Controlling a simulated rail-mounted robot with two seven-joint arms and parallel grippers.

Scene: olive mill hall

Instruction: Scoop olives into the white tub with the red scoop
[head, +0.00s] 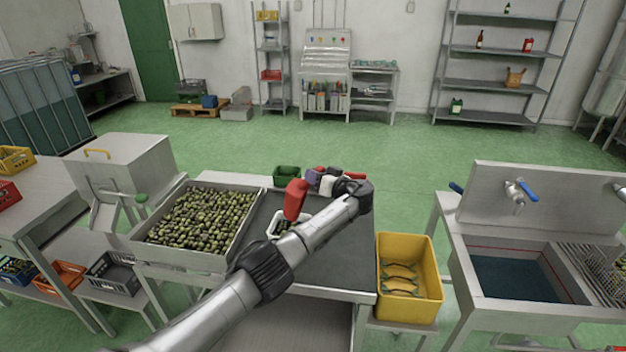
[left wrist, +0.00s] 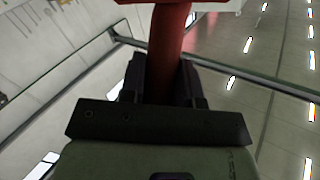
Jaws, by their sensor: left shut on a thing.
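The red scoop (head: 296,200) hangs tilted, its bowl directly above or just behind the white tub (head: 270,229) in the head view. My left gripper (head: 315,180) is shut on the scoop's handle. The left wrist view shows the red handle (left wrist: 168,45) between the dark fingers (left wrist: 165,80). The tub stands on the dark tabletop, partly hidden by my left forearm. Dark olive-like contents show in it. Many green and dark olives (head: 200,215) fill the wide metal tray (head: 180,258) to the left. The scoop's inside is not visible. My right gripper is not in view.
A dark green crate (head: 287,175) stands behind the tub. A yellow crate (head: 410,305) with yellowish items stands right of the dark tabletop (head: 335,255). A sink (head: 510,265) with a tap is further right. A metal hopper box (head: 125,165) stands left of the olive tray.

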